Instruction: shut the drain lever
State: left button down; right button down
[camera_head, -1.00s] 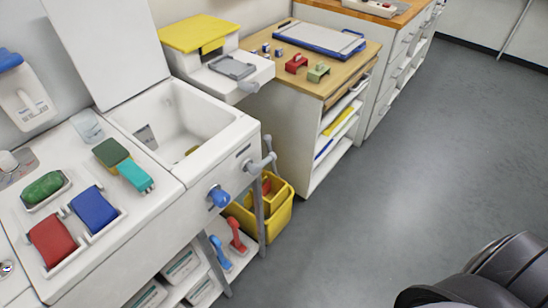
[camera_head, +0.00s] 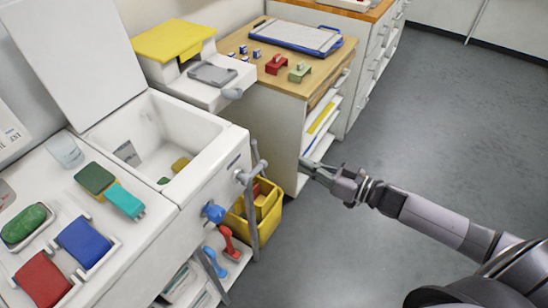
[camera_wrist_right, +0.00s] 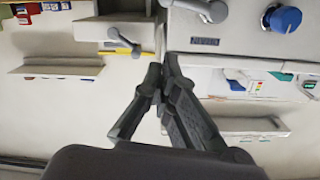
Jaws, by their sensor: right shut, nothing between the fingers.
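The grey drain lever (camera_head: 247,175) is on the white front of the sink unit, to the right of a round blue knob (camera_head: 213,212). In the right wrist view the lever (camera_wrist_right: 210,10) shows at the top edge, partly cut off, with the blue knob (camera_wrist_right: 284,18) to its right. My right gripper (camera_head: 308,167) is to the right of the lever in the head view, apart from it. Its fingers (camera_wrist_right: 162,68) are together and hold nothing. My left gripper is in neither view.
A yellow bucket (camera_head: 270,224) stands on the floor below the lever. The white sink basin (camera_head: 205,150) is open above it. A wooden-topped cabinet (camera_head: 275,85) stands behind, near my right gripper. The grey floor (camera_head: 440,130) on the right is clear.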

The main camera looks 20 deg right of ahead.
aim_at(253, 172)
jog(key=shift+s+a+r+y, duration=0.1)
jog(key=shift+a+r+y, duration=0.15)
jog(key=shift+r, duration=0.2)
jog(key=w+a+f+p, duration=0.1)
jog(key=w+a+f, duration=0.3)
jog(key=w+a, duration=0.3)
jog(key=shift+w+f, duration=0.25)
jog(key=shift+w, duration=0.25)
